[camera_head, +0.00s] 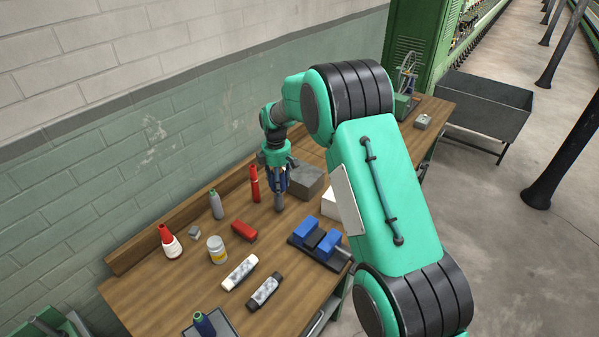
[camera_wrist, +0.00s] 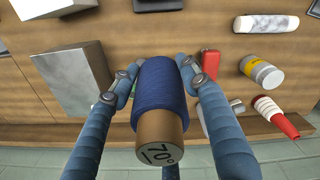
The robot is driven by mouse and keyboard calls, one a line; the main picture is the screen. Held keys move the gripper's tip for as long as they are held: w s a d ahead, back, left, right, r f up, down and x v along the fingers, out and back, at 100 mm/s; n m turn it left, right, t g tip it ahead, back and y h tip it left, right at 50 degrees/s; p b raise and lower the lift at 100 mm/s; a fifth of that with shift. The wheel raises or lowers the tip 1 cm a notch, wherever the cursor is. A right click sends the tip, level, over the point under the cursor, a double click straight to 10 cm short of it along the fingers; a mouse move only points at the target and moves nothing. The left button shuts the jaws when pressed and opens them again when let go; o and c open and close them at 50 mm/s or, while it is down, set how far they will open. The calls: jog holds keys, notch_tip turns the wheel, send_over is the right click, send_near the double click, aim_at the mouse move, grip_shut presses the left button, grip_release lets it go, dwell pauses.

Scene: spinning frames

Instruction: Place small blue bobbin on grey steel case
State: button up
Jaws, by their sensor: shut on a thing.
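My gripper (camera_head: 276,178) is shut on a blue bobbin, above the wooden bench near the back wall. In the wrist view, the bobbin (camera_wrist: 160,90) is wound with dark blue thread, and its brown end marked "70°" faces the camera. Both blue-grey fingers of the gripper (camera_wrist: 158,82) flank it. In the head view the fingers largely hide the bobbin. The grey steel case (camera_head: 309,182) is a plain block on the bench, just right of my gripper. In the wrist view the case (camera_wrist: 72,72) lies to the left, apart from the bobbin. Its top looks bare.
A red bottle (camera_head: 254,184) stands close left of my gripper. A white box (camera_head: 331,204) is beside the case, and a blue vise (camera_head: 318,241) is nearer. A grey bobbin (camera_head: 216,204), red block (camera_head: 244,231) and white jar (camera_head: 217,249) stand left. Bare wood lies between them.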

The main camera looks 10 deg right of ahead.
jog(key=w+d+m, duration=0.2)
jog(key=d+m, duration=0.1)
jog(key=d, duration=0.9)
jog(key=f, duration=0.5)
jog(key=shift+w, duration=0.25)
jog(key=shift+w, duration=0.1)
jog(key=p, duration=0.2)
send_over(301, 177)
jog(key=shift+w+f, duration=0.2)
jog(key=shift+f, duration=0.55)
jog(key=shift+f, duration=0.1)
jog(key=shift+f, duration=1.7)
jog(key=shift+f, duration=0.15)
